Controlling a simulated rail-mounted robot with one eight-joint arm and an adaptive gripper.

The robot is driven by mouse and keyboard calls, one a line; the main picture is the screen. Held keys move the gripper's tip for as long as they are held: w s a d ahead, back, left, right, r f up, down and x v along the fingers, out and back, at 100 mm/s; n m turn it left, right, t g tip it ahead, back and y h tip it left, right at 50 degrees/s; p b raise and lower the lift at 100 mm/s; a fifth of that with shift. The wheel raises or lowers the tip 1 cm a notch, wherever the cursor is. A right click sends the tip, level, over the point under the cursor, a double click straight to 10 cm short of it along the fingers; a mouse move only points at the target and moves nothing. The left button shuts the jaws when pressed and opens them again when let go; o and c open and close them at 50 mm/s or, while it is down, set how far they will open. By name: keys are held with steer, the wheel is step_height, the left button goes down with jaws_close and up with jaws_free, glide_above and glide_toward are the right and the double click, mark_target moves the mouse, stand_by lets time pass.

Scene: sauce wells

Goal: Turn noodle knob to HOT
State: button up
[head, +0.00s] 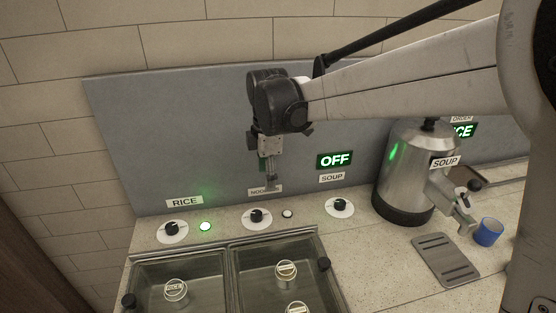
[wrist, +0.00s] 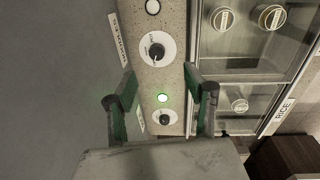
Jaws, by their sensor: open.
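The noodle knob (head: 257,215) is a black knob on a white round dial on the counter, below the NOODLES label (head: 265,189). In the wrist view the noodle knob (wrist: 157,50) shows just beyond the fingertips, roughly centred between them. The marks on its dial are too small to read. The small lamp (head: 287,213) to its right is pale and unlit. My gripper (head: 269,184) is open and empty, pointing down above and slightly behind the noodle knob, apart from it. It partly hides the label. My gripper (wrist: 160,73) also shows in the wrist view, fingers spread.
The rice knob (head: 172,230) is at left with a lit green lamp (head: 205,226). The soup knob (head: 339,207) is at right, below an OFF display (head: 335,160). Lidded wells (head: 230,260) lie in front. A steel soup urn (head: 405,175) and blue cup (head: 488,232) stand right.

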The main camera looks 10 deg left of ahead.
mark_target(256, 213)
steer(key=a+f, duration=0.1)
steer(key=f, duration=0.4)
steer(key=w+a+f+n, duration=0.1)
steer(key=f, duration=0.4)
steer(key=a+f+n, duration=0.1)
steer(key=f, duration=0.4)
steer(key=shift+w+a+f+b, duration=0.15)
steer(key=shift+a+f+b, duration=0.2)
steer(key=shift+a+f, duration=0.05)
steer(key=c, duration=1.1)
